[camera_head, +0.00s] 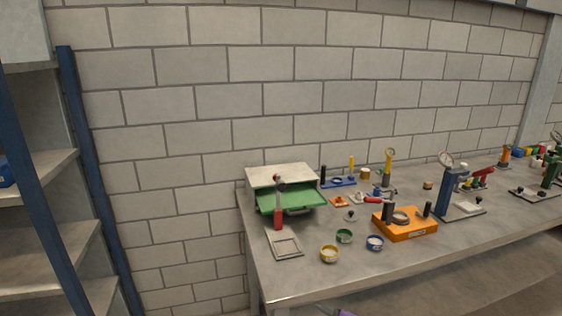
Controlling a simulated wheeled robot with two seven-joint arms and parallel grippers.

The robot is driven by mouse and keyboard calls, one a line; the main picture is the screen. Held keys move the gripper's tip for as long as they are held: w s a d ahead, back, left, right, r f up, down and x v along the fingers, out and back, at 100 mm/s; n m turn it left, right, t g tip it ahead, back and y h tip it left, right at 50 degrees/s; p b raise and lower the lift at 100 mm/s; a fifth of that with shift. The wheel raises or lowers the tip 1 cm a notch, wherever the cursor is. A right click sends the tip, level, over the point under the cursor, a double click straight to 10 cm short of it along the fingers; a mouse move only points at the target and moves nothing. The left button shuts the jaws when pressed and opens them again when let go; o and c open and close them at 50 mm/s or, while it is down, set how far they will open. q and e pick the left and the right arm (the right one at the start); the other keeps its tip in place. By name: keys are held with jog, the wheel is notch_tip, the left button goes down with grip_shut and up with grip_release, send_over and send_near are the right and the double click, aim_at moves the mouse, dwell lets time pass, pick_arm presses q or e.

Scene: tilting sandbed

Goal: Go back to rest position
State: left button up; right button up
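Neither of my grippers shows in the head view, so what they hold is hidden. A workbench (300,291) stands against the block wall. At its left end a green tray (312,197) sits under a pale flat top (283,176). A red-handled tool (278,217) stands upright in front of the tray, beside a pale square frame (284,245) lying on the bench.
Yellow (329,254), green (344,236) and blue (375,243) rings lie near the front edge. An orange block (405,226) and a blue stand (449,193) are further right. Shelving (35,219) with a blue post (95,180) stands at left. The front-left bench corner is clear.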

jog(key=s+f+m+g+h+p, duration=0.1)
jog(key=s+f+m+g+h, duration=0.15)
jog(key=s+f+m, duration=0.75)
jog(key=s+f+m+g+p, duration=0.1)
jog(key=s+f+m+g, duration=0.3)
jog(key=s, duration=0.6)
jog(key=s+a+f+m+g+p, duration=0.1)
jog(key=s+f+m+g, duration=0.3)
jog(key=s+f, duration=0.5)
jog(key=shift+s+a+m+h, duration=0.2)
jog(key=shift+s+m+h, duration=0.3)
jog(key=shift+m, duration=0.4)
